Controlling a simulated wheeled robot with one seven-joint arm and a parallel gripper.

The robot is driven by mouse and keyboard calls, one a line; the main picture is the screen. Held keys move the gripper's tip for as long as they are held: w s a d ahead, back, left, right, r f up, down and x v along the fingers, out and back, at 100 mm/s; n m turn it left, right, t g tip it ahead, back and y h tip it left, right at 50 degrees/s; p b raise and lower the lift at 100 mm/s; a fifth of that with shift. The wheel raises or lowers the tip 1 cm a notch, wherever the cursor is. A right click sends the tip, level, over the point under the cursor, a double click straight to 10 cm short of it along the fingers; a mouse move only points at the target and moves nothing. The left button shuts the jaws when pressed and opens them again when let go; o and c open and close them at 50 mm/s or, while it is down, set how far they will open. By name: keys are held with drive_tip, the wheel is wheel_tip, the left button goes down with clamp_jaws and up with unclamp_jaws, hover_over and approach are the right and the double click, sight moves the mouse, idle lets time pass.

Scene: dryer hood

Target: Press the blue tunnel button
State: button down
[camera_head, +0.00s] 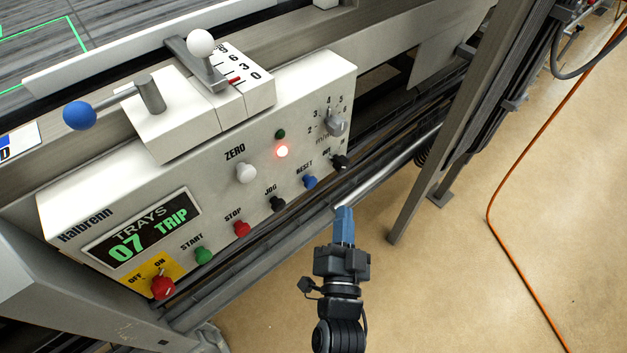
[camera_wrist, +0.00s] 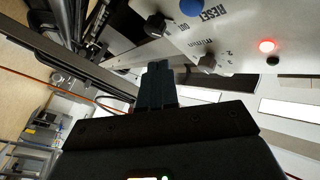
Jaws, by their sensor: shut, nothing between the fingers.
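The blue button (camera_head: 309,182) sits on the sloping white control panel (camera_head: 215,185), below the label RESET. It also shows in the wrist view (camera_wrist: 192,7), cut by the top edge. I can read no tunnel label on the panel. My gripper (camera_head: 344,210) is shut and empty, its blue fingers pointing at the panel from below and right of the blue button, apart from it. In the wrist view its fingertips (camera_wrist: 158,66) are below the black knob (camera_wrist: 155,25) and left of the rotary selector (camera_wrist: 207,63).
Beside the blue button are a black JOG button (camera_head: 278,204) and a black knob (camera_head: 341,162). Red STOP (camera_head: 241,229) and green START (camera_head: 203,255) are further left. A red lamp (camera_head: 282,151) glows. A blue-ball lever (camera_head: 80,115) juts out above. A steel post (camera_head: 455,120) stands right.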

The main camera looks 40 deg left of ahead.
sight(317, 182)
drive_tip(key=shift+w+a, duration=0.2)
drive_tip(key=shift+a, duration=2.65)
drive_tip(key=shift+a, duration=0.1)
drive_tip(key=shift+a, duration=0.3)
drive_tip(key=shift+w+a, duration=0.1)
drive_tip(key=shift+a, duration=0.75)
idle(0.7)
drive_tip(key=shift+d, duration=1.25)
drive_tip(key=shift+s+d+b, duration=0.15)
drive_tip(key=shift+d+b, duration=0.05)
drive_tip(key=shift+d, duration=1.05)
drive_tip(key=shift+s+d+b, duration=0.15)
drive_tip(key=shift+d+b, duration=0.05)
drive_tip(key=shift+d, duration=1.05)
